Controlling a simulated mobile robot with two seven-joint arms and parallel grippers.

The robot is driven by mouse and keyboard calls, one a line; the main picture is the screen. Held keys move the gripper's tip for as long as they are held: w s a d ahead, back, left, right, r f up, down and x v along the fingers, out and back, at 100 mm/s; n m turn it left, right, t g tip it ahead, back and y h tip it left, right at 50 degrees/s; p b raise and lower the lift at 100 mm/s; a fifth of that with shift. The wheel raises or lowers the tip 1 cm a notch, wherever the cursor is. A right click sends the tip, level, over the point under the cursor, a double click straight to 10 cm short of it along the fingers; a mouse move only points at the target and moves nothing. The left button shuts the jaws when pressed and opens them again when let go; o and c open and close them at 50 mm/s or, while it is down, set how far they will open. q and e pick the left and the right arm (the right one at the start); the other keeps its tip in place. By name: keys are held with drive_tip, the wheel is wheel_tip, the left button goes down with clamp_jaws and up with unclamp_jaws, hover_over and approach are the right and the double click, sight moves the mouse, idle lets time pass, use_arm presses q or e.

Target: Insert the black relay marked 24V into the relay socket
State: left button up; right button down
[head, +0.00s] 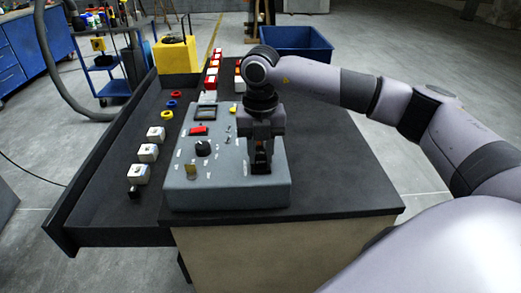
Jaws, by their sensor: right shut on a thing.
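My right gripper (262,165) points straight down over the right part of the grey control box (225,192). It is shut on a small dark thing (262,156), which looks like the black relay. Any 24V marking is too small to read. The fingertips are low, at or just above the box's top face, and I cannot tell whether the relay touches it. The relay socket cannot be made out; the gripper covers that part of the box. My left gripper is not in view.
The box carries a black knob (203,148), a red switch (199,131) and a small display. White blocks (148,153), rings and red-and-white parts lie on the dark bench (335,192). A yellow bin (176,55) and a blue crate (290,42) stand behind. The bench right of the box is clear.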

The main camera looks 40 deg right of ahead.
drive_tip(key=c, duration=0.8)
unclamp_jaws()
drive_tip(key=shift+r, duration=0.1)
wheel_tip(320, 180, up, 7)
drive_tip(key=shift+r+b, duration=0.1)
drive_tip(key=shift+b, duration=0.25)
